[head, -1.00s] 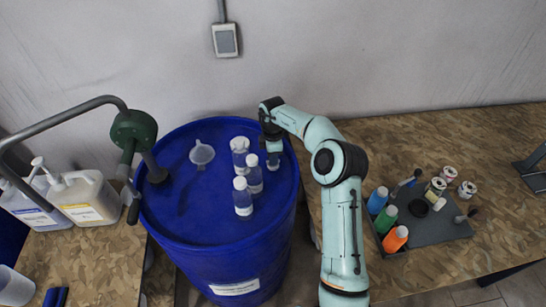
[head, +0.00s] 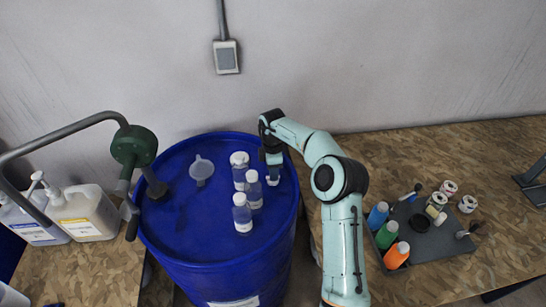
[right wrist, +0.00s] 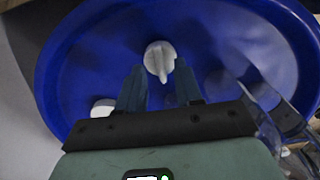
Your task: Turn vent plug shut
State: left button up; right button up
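The vent plug, a white round cap with a raised ridge across its top (right wrist: 160,60), sits on the blue drum's lid (right wrist: 75,50). In the right wrist view it lies just ahead of and between the fingertips of my right gripper (right wrist: 160,78), with a visible gap on each side. The gripper is open and appears empty. In the head view my right gripper (head: 272,165) points down at the right side of the drum lid (head: 190,215) and hides most of the plug. My left gripper is not in view.
A green hand pump (head: 134,147) rises at the lid's left. A second white cap (right wrist: 103,108) lies near the rim. A tray (head: 430,240) of bottles sits right.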

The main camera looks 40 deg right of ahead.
notch_tip(320, 180, up, 12)
dwell(0.3)
dwell(0.5)
